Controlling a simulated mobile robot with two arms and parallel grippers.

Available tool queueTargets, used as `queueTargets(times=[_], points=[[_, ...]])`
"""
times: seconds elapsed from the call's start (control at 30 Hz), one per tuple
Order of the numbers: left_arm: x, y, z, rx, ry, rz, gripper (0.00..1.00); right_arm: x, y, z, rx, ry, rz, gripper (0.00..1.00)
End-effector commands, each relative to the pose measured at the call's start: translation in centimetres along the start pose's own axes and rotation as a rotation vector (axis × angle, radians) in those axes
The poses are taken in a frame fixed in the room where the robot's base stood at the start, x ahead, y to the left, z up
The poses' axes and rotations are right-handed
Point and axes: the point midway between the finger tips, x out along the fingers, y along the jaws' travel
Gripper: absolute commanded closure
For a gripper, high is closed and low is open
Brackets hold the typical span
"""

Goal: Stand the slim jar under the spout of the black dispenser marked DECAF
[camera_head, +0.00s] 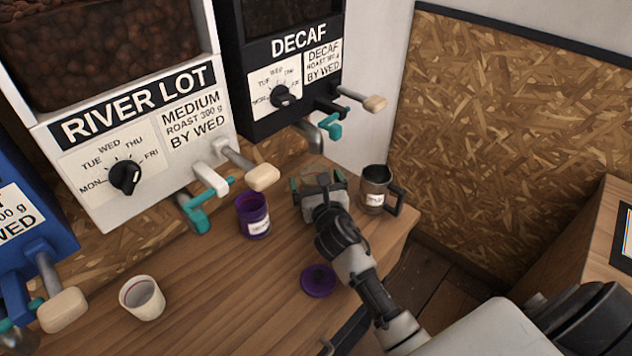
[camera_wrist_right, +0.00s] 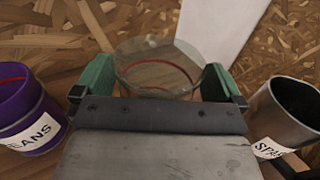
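The slim jar is clear glass with a round open rim and a thin red line; it shows in the right wrist view (camera_wrist_right: 157,68). My right gripper (camera_head: 318,182) reaches over the counter, and its green fingertips press on both sides of the jar. In the head view the jar is faint and mostly hidden by the gripper. The black dispenser marked DECAF (camera_head: 299,42) stands behind, with its metal spout (camera_head: 313,136) above and just beyond the gripper. I cannot tell whether the jar's base touches the counter. My left gripper is out of view.
A purple tin (camera_head: 253,216) stands left of the gripper, and a dark metal mug (camera_head: 375,188) close on its right. A purple lid (camera_head: 318,281) and a white cup (camera_head: 142,298) are on the wooden counter (camera_head: 215,290). The RIVER LOT dispenser (camera_head: 95,195) stands left.

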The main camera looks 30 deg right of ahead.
Motion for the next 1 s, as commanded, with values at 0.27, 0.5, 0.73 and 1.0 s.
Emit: queueTargets(times=[0.27, 0.5, 0.73, 1.0], points=[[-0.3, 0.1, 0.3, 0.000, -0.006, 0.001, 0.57, 0.0, 0.0, 0.5, 0.000, -0.002, 0.000, 0.01], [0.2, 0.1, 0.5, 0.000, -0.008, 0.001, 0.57, -3.7, 0.0, 0.1, -0.003, 0.000, 0.002, 0.01], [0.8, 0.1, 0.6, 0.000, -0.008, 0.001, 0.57, -8.7, 0.0, 0.1, 0.000, 0.000, 0.002, 0.01], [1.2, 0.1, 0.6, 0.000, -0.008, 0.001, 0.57, -11.8, 0.0, 0.3, -0.001, -0.001, 0.000, 0.01]])
